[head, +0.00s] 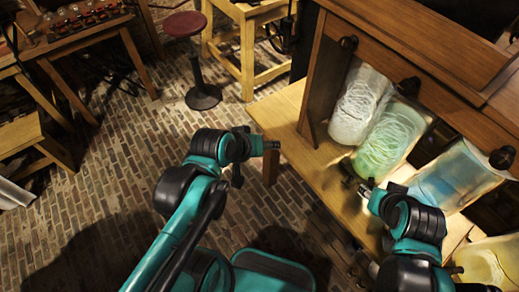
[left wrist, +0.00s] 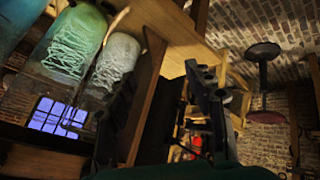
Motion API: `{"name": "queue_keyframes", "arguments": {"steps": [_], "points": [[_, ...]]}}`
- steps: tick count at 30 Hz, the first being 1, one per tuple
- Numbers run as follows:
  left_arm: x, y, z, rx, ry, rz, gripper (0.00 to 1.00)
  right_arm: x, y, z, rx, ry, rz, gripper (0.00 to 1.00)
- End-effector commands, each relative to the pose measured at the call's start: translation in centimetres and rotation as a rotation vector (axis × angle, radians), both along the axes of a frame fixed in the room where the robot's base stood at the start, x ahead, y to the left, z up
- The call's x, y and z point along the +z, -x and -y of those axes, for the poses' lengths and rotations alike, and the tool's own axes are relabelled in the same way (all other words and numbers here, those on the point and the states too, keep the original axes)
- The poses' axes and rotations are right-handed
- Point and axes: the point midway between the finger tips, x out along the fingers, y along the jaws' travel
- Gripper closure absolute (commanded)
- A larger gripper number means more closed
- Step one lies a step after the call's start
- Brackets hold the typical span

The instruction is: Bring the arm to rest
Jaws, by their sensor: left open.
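My left gripper (head: 274,145) hangs over the brick floor, left of the wooden bench, apart from the jars. In the left wrist view its two dark fingers stand apart, with nothing between them (left wrist: 158,82). My right gripper (head: 358,182) is at the bench's front edge, near the jars; its fingers are small and dark, and I cannot tell their state. A whitish glass jar (head: 361,103), a green jar (head: 388,139) and a blue jar (head: 452,178) stand in a row on the bench. The green (left wrist: 67,45) and whitish (left wrist: 115,62) jars also show in the left wrist view.
The wooden bench (head: 277,112) has a post and an upper beam with dark knobs. A yellowish jar (head: 488,262) is at the lower right. A red-topped stool (head: 184,25) and a wooden table (head: 85,38) stand farther back. The brick floor (head: 120,165) on the left is clear.

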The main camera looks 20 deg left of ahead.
Motion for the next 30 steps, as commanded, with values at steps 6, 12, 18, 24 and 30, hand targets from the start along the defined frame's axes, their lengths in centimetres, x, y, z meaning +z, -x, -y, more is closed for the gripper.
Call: {"name": "queue_keyframes", "arguments": {"steps": [6, 12, 18, 24, 30], "points": [[-0.5, 0.6, -0.7, -0.034, -0.065, 0.002, 0.47, -0.3, 0.0, 0.0, 0.0, 0.0, 0.0, 0.6], [-0.4, 0.6, -0.7, -0.035, -0.067, 0.002, 0.47, -0.2, 0.0, 0.0, 0.0, 0.0, 0.0, 0.6], [-1.9, 2.3, -2.6, -0.12, -0.235, 0.002, 0.47, -1.2, 0.0, 0.0, 0.0, 0.0, 0.0, 0.6], [-2.5, 3.5, -4.4, -0.198, -0.382, -0.007, 0.47, -1.6, 0.0, 0.0, 0.0, 0.0, 0.0, 0.6], [-2.4, 3.4, -4.3, -0.195, -0.378, -0.006, 0.47, -1.5, 0.0, 0.0, 0.0, 0.0, 0.0, 0.6]]}}
